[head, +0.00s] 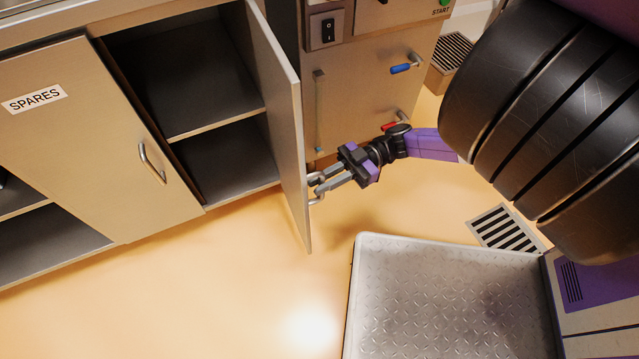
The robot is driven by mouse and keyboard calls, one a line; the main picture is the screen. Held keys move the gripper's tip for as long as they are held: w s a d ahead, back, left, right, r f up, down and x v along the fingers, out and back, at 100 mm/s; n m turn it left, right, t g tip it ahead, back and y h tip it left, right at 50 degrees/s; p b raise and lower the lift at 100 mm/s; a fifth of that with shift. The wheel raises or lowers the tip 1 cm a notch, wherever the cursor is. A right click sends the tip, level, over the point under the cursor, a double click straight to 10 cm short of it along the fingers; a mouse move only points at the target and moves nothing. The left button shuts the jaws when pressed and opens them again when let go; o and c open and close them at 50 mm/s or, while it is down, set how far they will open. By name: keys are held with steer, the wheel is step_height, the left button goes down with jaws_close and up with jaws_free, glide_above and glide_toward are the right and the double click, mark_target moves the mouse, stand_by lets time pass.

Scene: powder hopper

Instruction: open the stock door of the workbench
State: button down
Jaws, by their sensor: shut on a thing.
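The workbench (120,18) stands at the left with two doors. One door (285,110) stands swung far out from the front, seen nearly edge-on. Its outer face and any label are turned away from view. The compartment behind it shows a dark shelf (215,100) and looks empty. My gripper (318,187) is at the outer side of this door, low down, shut on the door's handle (317,198). The other door (80,140), labelled SPARES, is shut and has its own curved handle (152,163).
A cabinet (365,90) with a switch, a START button, and blue and red valve levers stands behind my gripper. My metal tread-plate base (450,300) fills the lower right. A floor grate (507,229) lies beside it. Floor left of the base is clear.

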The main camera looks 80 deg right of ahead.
steer(key=c, duration=1.4)
jaws_free()
steer(key=v, duration=0.8)
